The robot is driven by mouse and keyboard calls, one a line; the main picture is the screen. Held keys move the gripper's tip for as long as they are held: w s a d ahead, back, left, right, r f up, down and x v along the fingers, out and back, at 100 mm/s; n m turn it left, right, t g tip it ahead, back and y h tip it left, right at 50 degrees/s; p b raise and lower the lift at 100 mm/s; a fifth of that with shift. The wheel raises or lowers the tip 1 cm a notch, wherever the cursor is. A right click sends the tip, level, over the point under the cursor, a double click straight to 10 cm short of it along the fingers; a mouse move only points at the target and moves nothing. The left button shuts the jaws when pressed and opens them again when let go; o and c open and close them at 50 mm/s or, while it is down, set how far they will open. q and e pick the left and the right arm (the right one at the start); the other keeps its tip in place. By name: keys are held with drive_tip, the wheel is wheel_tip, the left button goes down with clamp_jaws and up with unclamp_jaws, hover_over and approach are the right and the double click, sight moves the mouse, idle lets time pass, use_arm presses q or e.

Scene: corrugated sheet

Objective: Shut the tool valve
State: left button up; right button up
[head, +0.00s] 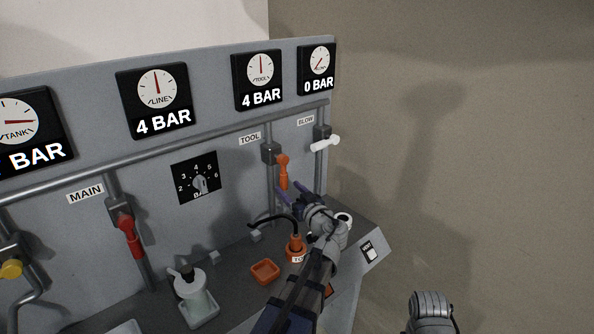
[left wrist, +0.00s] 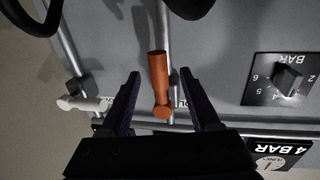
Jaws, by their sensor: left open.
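The tool valve has an orange handle (head: 283,173) on a vertical pipe under the TOOL label (head: 250,138). The handle hangs down, in line with its pipe. The tool gauge (head: 260,72) above reads 4 BAR. My left gripper (head: 292,190) is open just below and in front of the handle. In the left wrist view, which shows the panel upside down, the orange handle (left wrist: 158,82) lies between the two dark fingers of the left gripper (left wrist: 160,80), with gaps on both sides. I cannot tell how deep the fingers reach. My right gripper is not in view.
The red main handle (head: 130,236) hangs down at left. A pressure knob (head: 200,184), an orange tray (head: 265,271) and a black hose (head: 272,219) are nearby.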

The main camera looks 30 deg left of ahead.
use_arm(q)
drive_tip(key=shift+w+r, duration=0.15)
drive_tip(key=shift+w, duration=0.05)
drive_tip(key=x, duration=0.7)
drive_tip(key=shift+w+a, duration=0.15)
drive_tip(key=shift+a, duration=0.2)
clamp_jaws()
idle(1.2)
